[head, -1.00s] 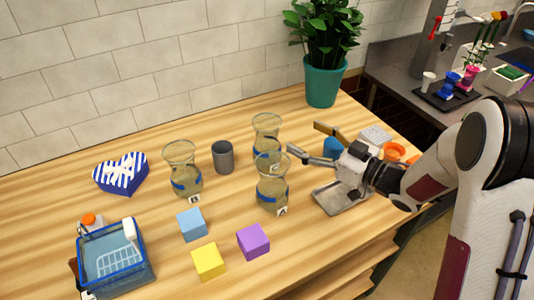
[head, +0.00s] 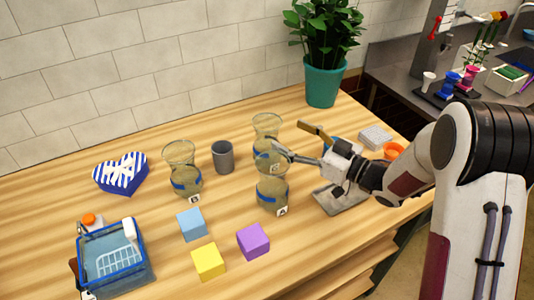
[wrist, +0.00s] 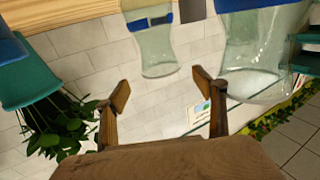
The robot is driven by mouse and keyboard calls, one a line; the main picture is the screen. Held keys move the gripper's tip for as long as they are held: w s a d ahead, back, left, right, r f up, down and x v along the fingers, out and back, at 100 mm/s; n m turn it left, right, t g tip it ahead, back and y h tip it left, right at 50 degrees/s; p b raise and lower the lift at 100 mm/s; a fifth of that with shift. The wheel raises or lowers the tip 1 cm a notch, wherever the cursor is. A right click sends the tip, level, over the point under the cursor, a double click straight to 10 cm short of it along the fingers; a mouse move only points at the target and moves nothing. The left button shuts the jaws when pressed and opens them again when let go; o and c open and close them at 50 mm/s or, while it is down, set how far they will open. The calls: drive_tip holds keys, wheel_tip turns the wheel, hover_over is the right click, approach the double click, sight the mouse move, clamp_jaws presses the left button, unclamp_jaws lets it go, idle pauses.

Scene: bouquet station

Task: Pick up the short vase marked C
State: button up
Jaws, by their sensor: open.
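Three clear, flared glass vases with blue bands stand upright on the wooden table. The back middle vase (head: 267,128) has a small tag that I cannot read surely. The front vase (head: 272,190) carries a tag that looks like A. The left vase (head: 181,152) has a tag that is also hard to read. In the wrist view, one vase (wrist: 155,52) appears between and beyond the open fingertips (wrist: 161,84), with another vase (wrist: 262,45) at right.
A grey cup (head: 223,158) stands between the left and back vases. Blue (head: 191,225), yellow (head: 208,262) and purple (head: 253,241) blocks lie in front. A grey tray (head: 340,198) is under my gripper. A potted plant (head: 324,82) stands behind.

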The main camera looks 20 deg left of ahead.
sight(257, 119)
drive_tip(key=shift+x, duration=1.25)
drive_tip(key=shift+x, duration=3)
clamp_jaws()
drive_tip(key=shift+r, duration=0.1)
